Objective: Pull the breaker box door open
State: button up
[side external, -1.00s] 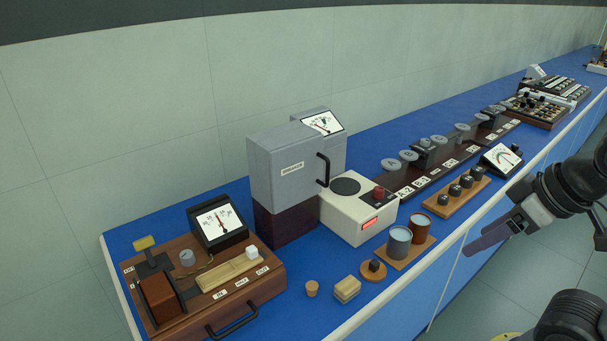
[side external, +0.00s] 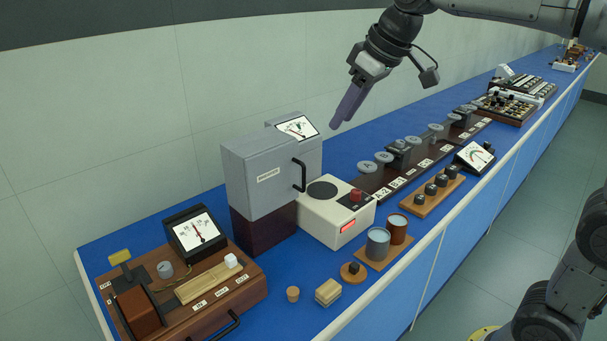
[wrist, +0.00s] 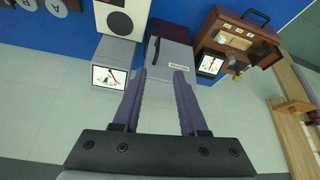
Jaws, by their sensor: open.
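The breaker box (side external: 262,178) is a grey box on a dark base, with a label on its front face and a black bar handle (side external: 300,175) at the right side of that face. Its door looks closed. My gripper (side external: 343,118) is in the air, above and to the right of the box, apart from it. In the wrist view my gripper (wrist: 160,75) has its two purple fingers spread with nothing between them. The breaker box (wrist: 172,55) appears beyond the fingertips there, its lower part partly covered by them, and its dark handle (wrist: 156,50) lies near the left fingertip.
A dial meter (side external: 298,127) adjoins the box behind. A white unit with a red knob (side external: 337,212) stands close to its right. A wooden board with a meter and lever (side external: 215,298) is at the left. Cups (side external: 378,243) and small blocks line the front edge.

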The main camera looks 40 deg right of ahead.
jog(key=g, duration=0.1)
send_near(304, 187)
jog(key=x, duration=0.2)
jog(key=w+x, duration=0.1)
jog(key=x, duration=0.4)
jog(key=shift+w, duration=0.3)
jog(key=shift+c, duration=0.2)
jog(key=shift+r, duration=0.1)
grip_shut()
dwell(0.9)
